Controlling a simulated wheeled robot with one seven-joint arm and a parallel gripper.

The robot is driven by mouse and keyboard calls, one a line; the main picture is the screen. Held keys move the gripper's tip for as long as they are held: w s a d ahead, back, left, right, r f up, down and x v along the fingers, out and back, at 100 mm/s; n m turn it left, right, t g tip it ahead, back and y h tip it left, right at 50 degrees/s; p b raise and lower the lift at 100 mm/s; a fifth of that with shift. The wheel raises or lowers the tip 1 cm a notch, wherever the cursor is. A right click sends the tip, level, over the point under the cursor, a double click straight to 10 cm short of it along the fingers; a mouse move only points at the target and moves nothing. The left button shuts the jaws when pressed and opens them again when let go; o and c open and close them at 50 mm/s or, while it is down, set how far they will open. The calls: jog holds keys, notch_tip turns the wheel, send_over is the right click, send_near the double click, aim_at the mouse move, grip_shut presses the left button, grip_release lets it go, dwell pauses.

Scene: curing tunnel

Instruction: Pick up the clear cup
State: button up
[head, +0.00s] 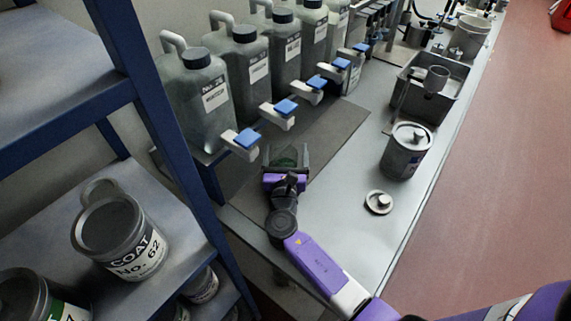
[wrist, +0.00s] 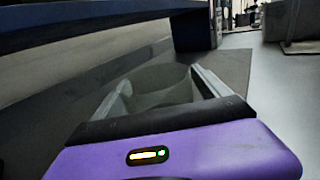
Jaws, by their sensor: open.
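The clear cup (wrist: 163,84) shows in the wrist view as a grey, see-through round shape between my two fingers. In the head view the cup (head: 288,158) is a small greenish, see-through shape, mostly hidden by my gripper. It stands on the dark mat beneath the row of jug taps. My gripper (head: 287,150) is open, with one finger on each side of the cup. I cannot tell whether either finger touches it. The cup's lower part is hidden behind the purple gripper body in the wrist view.
Several large jugs (head: 198,100) with blue-handled taps (head: 245,139) overhang the mat (head: 330,140) just behind my gripper. A blue shelf post (head: 150,95) stands at the left. A lidded can (head: 407,150), a loose lid (head: 379,202) and a grey tub (head: 450,95) are to the right.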

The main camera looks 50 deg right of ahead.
jog(key=c, duration=1.7)
jog(key=shift+r, duration=0.15)
